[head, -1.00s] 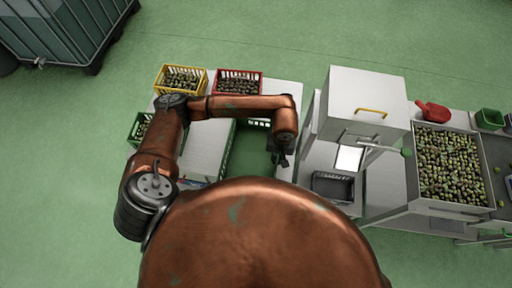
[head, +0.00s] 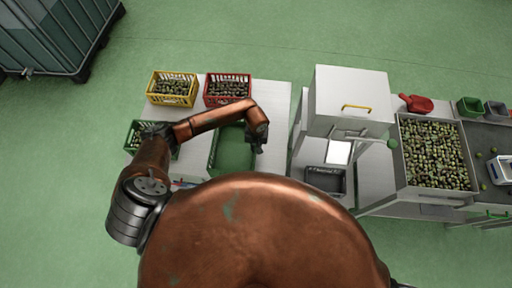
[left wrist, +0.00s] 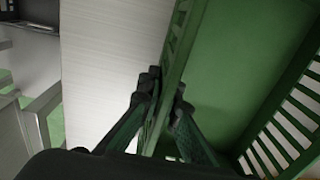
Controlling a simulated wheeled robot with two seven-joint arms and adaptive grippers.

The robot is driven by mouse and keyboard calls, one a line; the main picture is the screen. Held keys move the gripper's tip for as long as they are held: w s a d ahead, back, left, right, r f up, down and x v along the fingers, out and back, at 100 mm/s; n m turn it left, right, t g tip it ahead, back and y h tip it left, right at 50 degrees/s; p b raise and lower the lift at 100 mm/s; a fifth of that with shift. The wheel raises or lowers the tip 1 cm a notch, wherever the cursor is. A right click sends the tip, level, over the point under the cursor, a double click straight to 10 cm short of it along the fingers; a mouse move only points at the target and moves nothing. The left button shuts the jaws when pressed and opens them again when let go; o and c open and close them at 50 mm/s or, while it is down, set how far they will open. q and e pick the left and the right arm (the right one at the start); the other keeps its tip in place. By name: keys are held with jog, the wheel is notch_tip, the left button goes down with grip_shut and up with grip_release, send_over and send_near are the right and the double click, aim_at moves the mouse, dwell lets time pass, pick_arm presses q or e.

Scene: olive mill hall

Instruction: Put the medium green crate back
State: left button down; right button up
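An empty green crate (head: 232,157) with slotted walls is at the middle of the white table, partly hidden by my arm and my body. My left gripper (head: 261,145) is at its right side in the head view. In the left wrist view, my left gripper's fingers (left wrist: 165,92) sit on either side of one wall of the green crate (left wrist: 240,60) and look closed on it. Whether the crate rests on the table or hangs just above it I cannot tell. My right gripper is not in view.
A yellow crate (head: 172,101) and a red crate (head: 228,102), both with olives, stand at the table's back. Another green crate (head: 136,148) with olives is at the left. A white machine (head: 347,95) stands right, beside an olive-filled tray (head: 431,196). The table (head: 272,100) is bare at back right.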

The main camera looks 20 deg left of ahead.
pick_arm(q)
jog(key=shift+f, duration=0.1)
jog(key=shift+f+b, duration=0.2)
jog(key=shift+b, duration=0.15)
jog(key=c, duration=2.2)
grip_release()
jog(key=shift+o, duration=0.2)
jog(key=shift+r, duration=0.1)
jog(key=shift+r+p, duration=0.3)
jog(key=shift+p, duration=0.05)
notch_tip(320, 180, up, 10)
jog(key=b, duration=0.3)
jog(key=shift+d+r, duration=0.1)
jog(key=shift+r, duration=0.75)
